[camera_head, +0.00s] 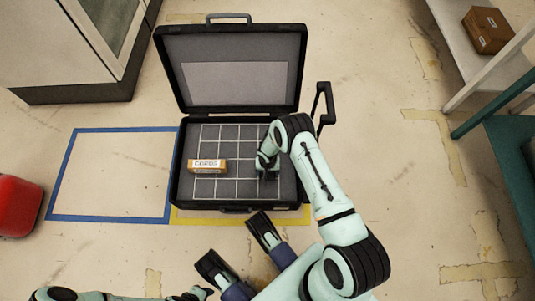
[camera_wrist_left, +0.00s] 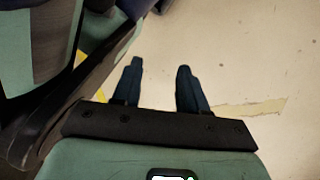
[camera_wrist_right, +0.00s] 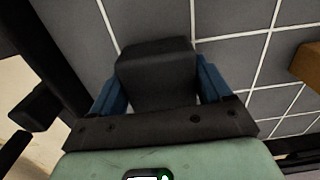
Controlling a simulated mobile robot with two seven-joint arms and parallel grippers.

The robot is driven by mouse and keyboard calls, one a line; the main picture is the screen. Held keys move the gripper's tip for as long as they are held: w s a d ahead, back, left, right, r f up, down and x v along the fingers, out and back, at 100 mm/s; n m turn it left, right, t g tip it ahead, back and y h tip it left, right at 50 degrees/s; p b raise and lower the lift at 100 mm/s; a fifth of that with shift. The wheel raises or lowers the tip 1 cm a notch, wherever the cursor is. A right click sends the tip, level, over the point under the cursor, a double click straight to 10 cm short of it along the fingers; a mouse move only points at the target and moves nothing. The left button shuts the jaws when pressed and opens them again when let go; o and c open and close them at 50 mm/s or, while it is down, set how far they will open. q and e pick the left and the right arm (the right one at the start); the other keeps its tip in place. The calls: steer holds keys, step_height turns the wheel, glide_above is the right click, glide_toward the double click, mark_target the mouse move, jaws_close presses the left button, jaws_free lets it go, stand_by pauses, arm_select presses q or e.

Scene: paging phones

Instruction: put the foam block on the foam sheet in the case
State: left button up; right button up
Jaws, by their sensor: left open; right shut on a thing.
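The black case (camera_head: 176,170) lies open on the floor with its lid up at the back. A grey foam sheet (camera_head: 218,133) with a white grid lines its base. My right gripper (camera_head: 267,170) is over the right part of the sheet. In the right wrist view its fingers (camera_wrist_right: 158,80) are shut on a dark grey foam block (camera_wrist_right: 157,70), with the grid behind it. I cannot tell whether the block touches the sheet. The head view mostly hides the block behind the gripper. My left gripper (camera_wrist_left: 159,68) is open and empty over the floor.
An orange-brown labelled box (camera_head: 207,167) lies on the left of the sheet; it also shows in the right wrist view (camera_wrist_right: 309,65). A blue-taped floor square (camera_head: 110,175) left of the case is empty. A black handle (camera_head: 324,103) stands right of the case.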

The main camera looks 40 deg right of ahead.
step_height(320, 180, down, 2)
arm_select(q)
steer(key=shift+s+a+f, duration=0.1)
steer(key=shift+s+f, duration=0.2)
steer(key=shift+s, duration=0.4)
arm_select(e)
steer(key=shift+f, duration=0.15)
steer(key=o, duration=1)
steer(key=shift+c, duration=0.2)
